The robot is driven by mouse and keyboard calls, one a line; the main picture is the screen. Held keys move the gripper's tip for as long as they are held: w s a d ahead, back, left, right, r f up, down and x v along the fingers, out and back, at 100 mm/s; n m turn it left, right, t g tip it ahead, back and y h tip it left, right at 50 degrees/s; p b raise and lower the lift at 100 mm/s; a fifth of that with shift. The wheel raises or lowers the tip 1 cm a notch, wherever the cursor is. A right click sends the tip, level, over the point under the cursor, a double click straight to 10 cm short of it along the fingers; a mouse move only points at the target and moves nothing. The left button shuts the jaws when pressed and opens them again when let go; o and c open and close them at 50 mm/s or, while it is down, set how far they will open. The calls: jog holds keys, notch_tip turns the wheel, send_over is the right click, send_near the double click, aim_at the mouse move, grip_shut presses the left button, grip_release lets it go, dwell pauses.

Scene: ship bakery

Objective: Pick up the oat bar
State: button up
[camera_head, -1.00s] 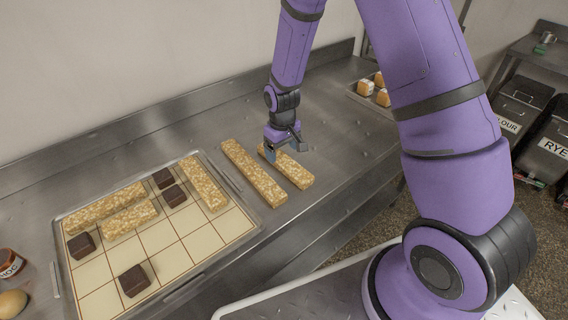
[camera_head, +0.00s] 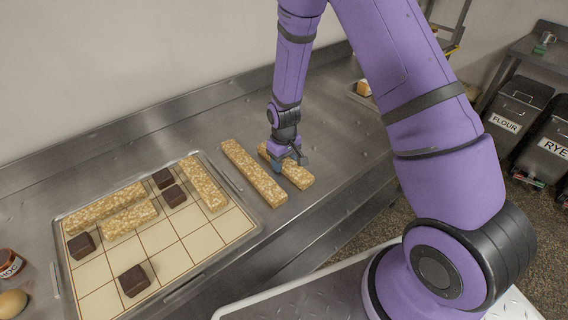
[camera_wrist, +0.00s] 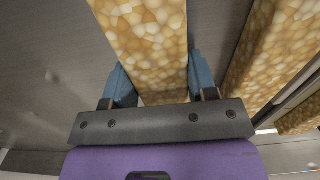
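Two oat bars lie on the steel counter right of the tray: a longer one (camera_head: 253,172) and a shorter one (camera_head: 296,175) to its right. My gripper (camera_head: 287,160) is low over the shorter bar. In the wrist view, my gripper's blue fingers (camera_wrist: 160,80) stand on either side of an oat bar (camera_wrist: 145,35), with gaps near the fingers. The other oat bar (camera_wrist: 265,50) lies to the right there. The fingers look open; whether they touch the bar is unclear. More oat bars (camera_head: 204,185) lie on the gridded tray (camera_head: 210,232).
Dark brown squares (camera_head: 134,280) sit on the tray. A jar (camera_head: 10,263) and a round tan item (camera_head: 12,303) are at the left edge. A small tray with an orange-topped piece (camera_head: 364,88) is at the back right. The counter between is clear.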

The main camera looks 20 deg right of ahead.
jog(key=c, duration=0.4)
jog(key=shift+r, duration=0.1)
